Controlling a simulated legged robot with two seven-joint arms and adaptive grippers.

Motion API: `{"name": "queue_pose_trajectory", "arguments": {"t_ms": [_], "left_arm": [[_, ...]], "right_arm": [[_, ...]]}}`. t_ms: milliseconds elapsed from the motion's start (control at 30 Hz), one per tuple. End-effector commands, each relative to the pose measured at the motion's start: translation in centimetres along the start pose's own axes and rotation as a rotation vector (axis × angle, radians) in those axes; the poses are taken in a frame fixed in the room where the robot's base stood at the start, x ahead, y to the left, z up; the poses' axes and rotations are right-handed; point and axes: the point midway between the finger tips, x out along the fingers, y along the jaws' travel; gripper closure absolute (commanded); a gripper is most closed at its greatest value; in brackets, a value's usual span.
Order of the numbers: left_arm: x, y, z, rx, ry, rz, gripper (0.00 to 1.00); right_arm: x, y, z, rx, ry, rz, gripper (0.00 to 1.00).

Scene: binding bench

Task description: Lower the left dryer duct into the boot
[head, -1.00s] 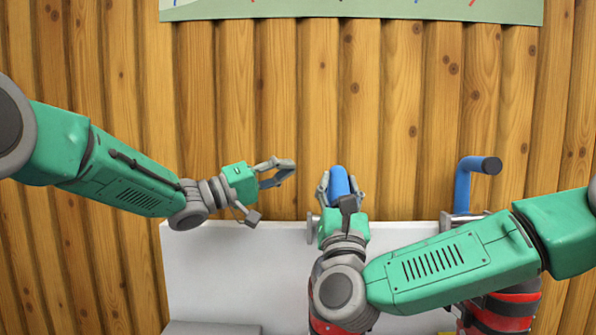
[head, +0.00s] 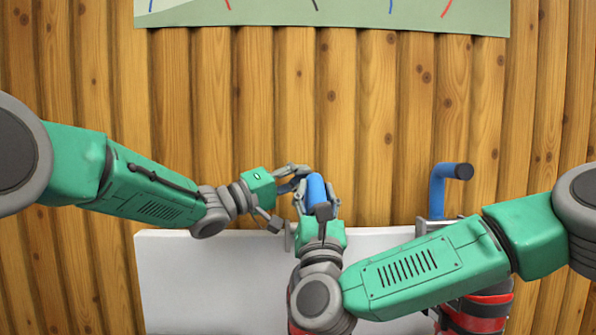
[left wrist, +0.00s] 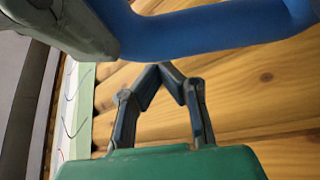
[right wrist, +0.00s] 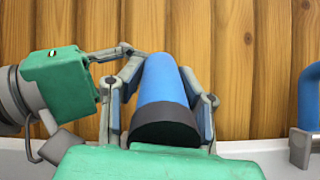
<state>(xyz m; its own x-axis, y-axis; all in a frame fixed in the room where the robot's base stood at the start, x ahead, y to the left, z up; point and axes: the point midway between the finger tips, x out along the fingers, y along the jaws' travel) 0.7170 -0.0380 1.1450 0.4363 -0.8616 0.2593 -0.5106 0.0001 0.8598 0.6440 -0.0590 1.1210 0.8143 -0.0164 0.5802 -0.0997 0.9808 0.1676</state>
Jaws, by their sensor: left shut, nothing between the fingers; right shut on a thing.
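The left dryer duct (head: 316,188) is a blue tube with a dark end, in the middle of the head view. My right gripper (head: 317,203) is shut on it; the right wrist view shows the tube (right wrist: 165,85) between both fingers, dark end towards the camera. My left gripper (head: 303,178) is shut and empty, just left of the duct's upper part. In the left wrist view its fingertips (left wrist: 167,68) meet near the blue tube (left wrist: 200,35); I cannot tell whether they touch it. The duct's lower end and the boot are hidden behind my right arm.
A second blue duct (head: 438,190) with a bent, dark-ended top stands to the right in a grey bracket. A red-and-black banded body (head: 480,312) shows below it, partly behind my right arm. A white panel (head: 205,280) lies below; a ribbed wooden wall (head: 210,110) stands behind.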

Motion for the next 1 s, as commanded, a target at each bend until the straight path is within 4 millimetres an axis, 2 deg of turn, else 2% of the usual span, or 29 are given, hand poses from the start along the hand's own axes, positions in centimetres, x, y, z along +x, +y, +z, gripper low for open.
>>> {"name": "queue_pose_trajectory", "arguments": {"t_ms": [467, 700, 900, 933, 967, 1000], "left_arm": [[-0.2, 0.0, 0.5, 0.000, 0.001, 0.000, 1.00], [-0.8, 0.2, 1.9, -0.002, -0.002, -0.001, 1.00], [-0.7, 0.0, 2.3, -0.004, -0.010, -0.002, 1.00], [-0.7, 0.0, 2.4, -0.005, -0.011, -0.001, 1.00], [-0.7, 0.0, 2.4, -0.005, -0.012, -0.002, 1.00], [-0.6, 0.0, 2.5, -0.005, -0.012, -0.002, 1.00]], "right_arm": [[0.0, -0.1, 0.0, -0.002, 0.000, -0.003, 1.00], [0.1, -0.1, 0.0, -0.002, 0.001, -0.003, 1.00], [0.1, -0.2, -0.1, -0.002, 0.001, -0.004, 1.00], [0.1, -0.2, -0.1, -0.002, 0.001, -0.004, 0.67], [0.2, -0.2, -0.1, -0.002, 0.000, -0.005, 0.56], [0.2, -0.2, -0.1, -0.002, 0.000, -0.004, 0.51]]}}
